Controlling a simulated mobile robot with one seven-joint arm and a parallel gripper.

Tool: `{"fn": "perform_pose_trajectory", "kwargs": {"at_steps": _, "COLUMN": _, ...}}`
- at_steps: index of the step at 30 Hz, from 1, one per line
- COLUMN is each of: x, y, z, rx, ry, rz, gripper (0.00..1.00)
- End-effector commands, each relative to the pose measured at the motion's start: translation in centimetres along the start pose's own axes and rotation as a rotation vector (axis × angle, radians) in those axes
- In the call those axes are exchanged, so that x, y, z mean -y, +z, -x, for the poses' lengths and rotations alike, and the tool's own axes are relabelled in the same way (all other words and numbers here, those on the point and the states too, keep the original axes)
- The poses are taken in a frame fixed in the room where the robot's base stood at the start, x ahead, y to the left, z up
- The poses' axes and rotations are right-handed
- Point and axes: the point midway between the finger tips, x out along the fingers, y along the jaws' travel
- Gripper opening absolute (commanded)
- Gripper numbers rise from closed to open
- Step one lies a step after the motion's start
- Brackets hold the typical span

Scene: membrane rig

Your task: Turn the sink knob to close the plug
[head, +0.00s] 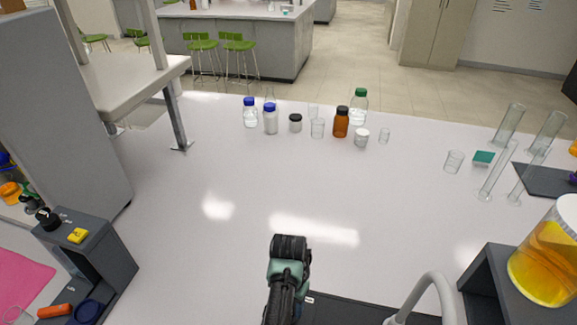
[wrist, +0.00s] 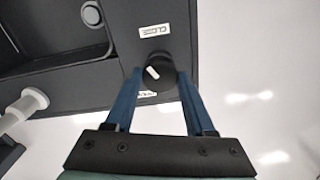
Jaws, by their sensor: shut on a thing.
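The black round sink knob (wrist: 158,75), with a white pointer mark, sits on the dark sink rim (wrist: 122,62) in the wrist view. The mark slants toward the upper left. My gripper (wrist: 160,76) has one blue finger on each side of the knob and is shut on it. A white label reading CLOSE (wrist: 154,31) lies above the knob in that view; a second label just below it is partly hidden. In the head view my arm covers the knob, and the fingers are hidden. The sink's dark edge (head: 345,308) shows at the bottom.
A grey faucet (head: 437,290) rises right of my arm. A container of yellow liquid (head: 548,262) stands on a dark stand at right. Several bottles and beakers stand at the back. A dark rack (head: 110,255) is at left. The middle of the white bench (head: 230,170) is clear.

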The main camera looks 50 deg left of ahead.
Motion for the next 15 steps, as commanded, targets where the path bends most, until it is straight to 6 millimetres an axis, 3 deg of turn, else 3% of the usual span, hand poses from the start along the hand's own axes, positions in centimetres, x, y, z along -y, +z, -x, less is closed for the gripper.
{"fn": "perform_pose_trajectory", "kwargs": {"at_steps": 15, "x": 0.05, "y": -0.06, "z": 0.12, "rx": -0.002, "ry": 0.0, "rz": -0.412, "gripper": 0.0}}
